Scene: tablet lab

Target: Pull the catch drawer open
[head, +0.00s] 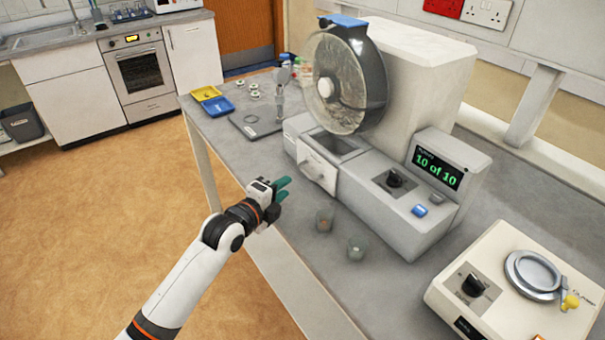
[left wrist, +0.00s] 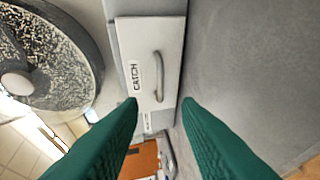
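The catch drawer (head: 317,167) is a white-fronted drawer low on the front of the grey drum machine (head: 375,200), below the round drum (head: 345,80). In the left wrist view its front (left wrist: 172,48) carries the label CATCH and a grey bar handle (left wrist: 158,76). In the head view an open-topped cavity shows behind the drawer front. My left gripper (head: 284,188) is left of and in front of the drawer, apart from it. Its green fingers (left wrist: 160,104) are spread with nothing between them, and the handle lies beyond their tips. My right gripper is not in view.
A cream device with a round pan (head: 532,272) stands at the lower right. Yellow and blue trays (head: 206,93) and a dark pad (head: 255,122) lie at the bench's far left.

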